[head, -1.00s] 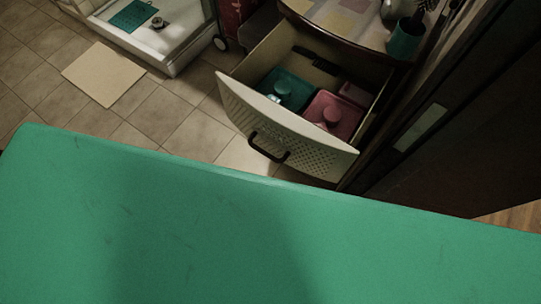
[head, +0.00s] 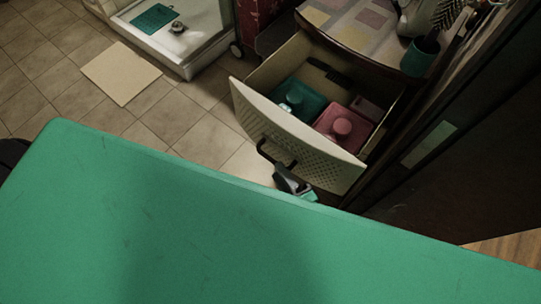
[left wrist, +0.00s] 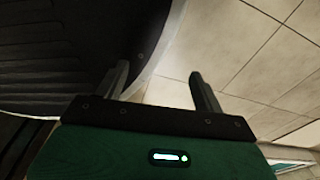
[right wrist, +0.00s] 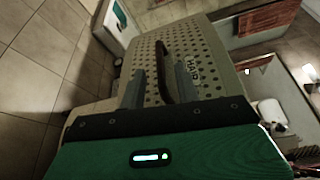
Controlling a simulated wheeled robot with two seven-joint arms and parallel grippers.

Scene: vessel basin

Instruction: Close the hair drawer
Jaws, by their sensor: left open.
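The hair drawer (head: 325,143) is pulled open, with a cream perforated front and a dark bar handle (head: 274,153). In the right wrist view its front (right wrist: 203,55) carries the letters "HAIR", and the handle (right wrist: 161,70) runs up between my finger lines. My right gripper (head: 291,182) is at the lower end of the handle in the head view. Its fingers are apart in the right wrist view (right wrist: 158,88); I cannot tell whether they touch the handle. My left gripper (left wrist: 160,85) is open and empty over the tiled floor; the head view does not show it.
A teal box (head: 297,100) and a pink box (head: 338,128) lie inside the drawer. The counter (head: 350,30) above holds a teal cup (head: 420,55). A dark door or panel (head: 480,150) stands close on the right. A beige mat (head: 121,72) lies on the tiles.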

